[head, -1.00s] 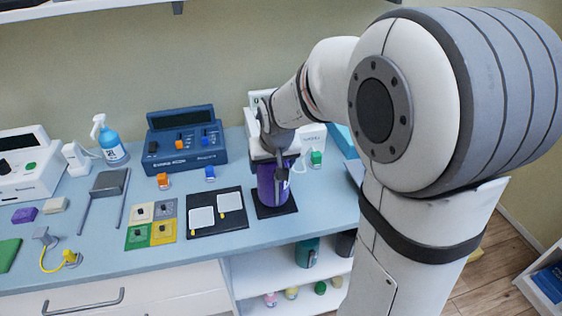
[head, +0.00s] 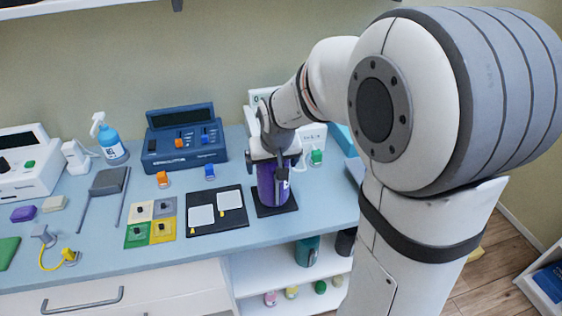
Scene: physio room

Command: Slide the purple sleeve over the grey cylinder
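The purple sleeve (head: 268,190) stands upright on a dark square mat (head: 287,207) near the right end of the counter. The grey cylinder is not visible; I cannot tell whether the sleeve is around it. My gripper (head: 272,168) points down at the top of the sleeve. A dark finger overlaps the sleeve's upper right side. The gripper's body hides the sleeve's top rim, and I cannot tell whether the fingers are gripping it or are open around it.
Left of the mat lies a black board (head: 236,222) with two white pads. Behind stands a dark blue device (head: 183,145). A white device (head: 313,134) stands close behind my gripper. The counter's front edge is close in front.

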